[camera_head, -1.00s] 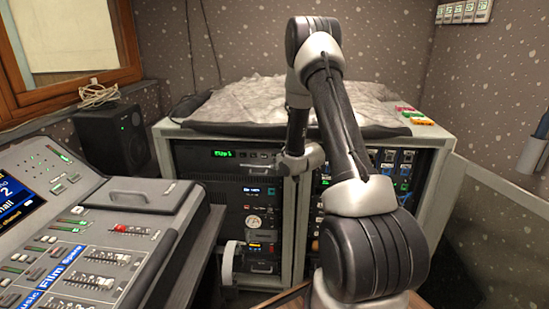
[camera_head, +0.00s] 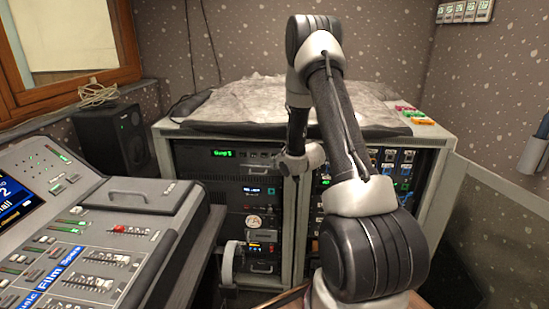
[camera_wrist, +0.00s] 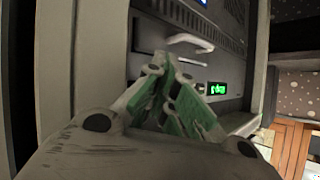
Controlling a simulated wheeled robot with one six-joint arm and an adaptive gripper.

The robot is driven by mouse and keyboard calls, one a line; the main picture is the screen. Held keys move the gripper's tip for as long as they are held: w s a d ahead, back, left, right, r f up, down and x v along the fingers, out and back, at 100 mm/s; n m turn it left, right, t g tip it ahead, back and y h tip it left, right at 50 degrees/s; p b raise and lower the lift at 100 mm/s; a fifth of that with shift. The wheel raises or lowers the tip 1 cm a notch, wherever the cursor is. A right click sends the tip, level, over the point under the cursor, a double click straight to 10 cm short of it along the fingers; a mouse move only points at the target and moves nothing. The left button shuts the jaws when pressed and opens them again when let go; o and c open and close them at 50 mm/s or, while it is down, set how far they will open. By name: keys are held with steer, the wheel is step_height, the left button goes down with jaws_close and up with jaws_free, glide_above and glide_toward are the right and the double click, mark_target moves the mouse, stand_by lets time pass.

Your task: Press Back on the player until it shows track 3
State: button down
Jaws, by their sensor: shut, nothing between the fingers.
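The player (camera_head: 190,155) is the dark top unit in the left rack bay, with a lit green display (camera_head: 222,153) and small buttons to its right. The display's text is too small to read surely; its last character looks like a 5. In the wrist view the green display (camera_wrist: 217,88) shows just right of my gripper (camera_wrist: 168,62), unreadable. My gripper is shut and empty, its green-padded fingers meeting in front of the rack face. I cannot tell whether the tips touch a button. In the head view my wrist is at the bay's right edge; the fingertips cannot be made out.
Below the player are other rack units, one with a blue display (camera_head: 256,190). A metal handle (camera_wrist: 188,42) is close to the fingers in the wrist view. A fader console (camera_head: 80,240) fills the left, with a black speaker (camera_head: 112,140) behind it. Grey cloth (camera_head: 250,103) covers the rack top.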

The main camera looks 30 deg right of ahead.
steer(key=s, duration=0.1)
steer(key=s+a, duration=0.1)
steer(key=s, duration=0.1)
steer(key=shift+s+a+r, duration=0.25)
steer(key=shift+s+a, duration=0.1)
steer(key=shift+a, duration=0.1)
stand_by(0.7)
